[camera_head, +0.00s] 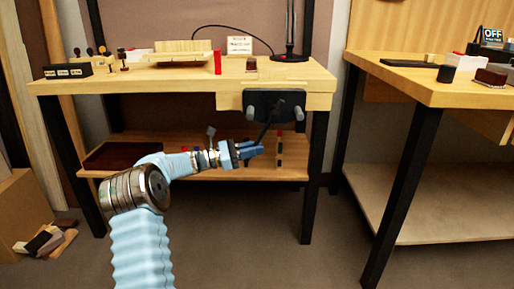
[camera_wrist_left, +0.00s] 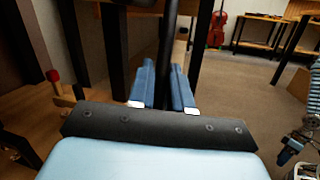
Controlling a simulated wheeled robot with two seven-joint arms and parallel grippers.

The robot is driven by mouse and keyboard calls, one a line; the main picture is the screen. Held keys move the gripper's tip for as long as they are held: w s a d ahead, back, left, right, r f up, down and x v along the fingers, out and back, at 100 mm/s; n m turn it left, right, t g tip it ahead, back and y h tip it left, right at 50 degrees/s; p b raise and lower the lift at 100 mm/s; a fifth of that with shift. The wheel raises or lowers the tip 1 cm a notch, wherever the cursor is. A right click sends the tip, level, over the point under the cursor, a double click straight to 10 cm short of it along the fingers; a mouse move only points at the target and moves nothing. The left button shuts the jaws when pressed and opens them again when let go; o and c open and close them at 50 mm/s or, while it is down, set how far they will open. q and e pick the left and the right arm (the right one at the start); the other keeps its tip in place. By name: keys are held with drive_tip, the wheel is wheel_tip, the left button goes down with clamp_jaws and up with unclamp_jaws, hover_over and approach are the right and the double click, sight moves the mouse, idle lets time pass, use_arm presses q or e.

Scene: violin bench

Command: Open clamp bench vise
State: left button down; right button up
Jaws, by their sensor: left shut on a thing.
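The bench vise (camera_head: 259,105) is a dark block with two grey round rods, fixed to the front edge of the wooden workbench. Its dark handle bar (camera_head: 268,124) slants down and to the left from the vise front. My left gripper (camera_head: 258,149) is shut on the lower part of this bar. In the left wrist view the handle bar (camera_wrist_left: 168,45) runs up between the two blue fingers of my left gripper (camera_wrist_left: 162,88). My right gripper (camera_wrist_left: 288,152) seems to show small at the right edge of the left wrist view; its finger state is unclear.
The workbench (camera_head: 130,84) carries a black box (camera_head: 68,71), a red cylinder (camera_head: 217,62) and a lamp base (camera_head: 291,57). A lower shelf (camera_head: 225,172) lies behind my left arm. A second bench (camera_head: 430,90) stands right. Floor between the benches is clear.

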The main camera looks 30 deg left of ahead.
use_arm(q)
drive_tip(key=w+d+t+h, duration=0.1)
drive_tip(key=w+d+f+n+t+h+b, duration=0.1)
drive_tip(key=w+d+t, duration=0.1)
drive_tip(key=d, duration=0.1)
drive_tip(key=shift+d+f+n+t+h+b, duration=0.1)
drive_tip(key=shift+f+n+t+h+b, duration=0.05)
drive_tip(key=shift+n+t+h+b, duration=0.2)
idle(0.4)
drive_tip(key=c, duration=1.4)
unclamp_jaws()
drive_tip(key=p+v, duration=0.1)
drive_tip(key=v, duration=1.2)
drive_tip(key=shift+s+f, duration=0.2)
drive_tip(key=shift+f, duration=0.15)
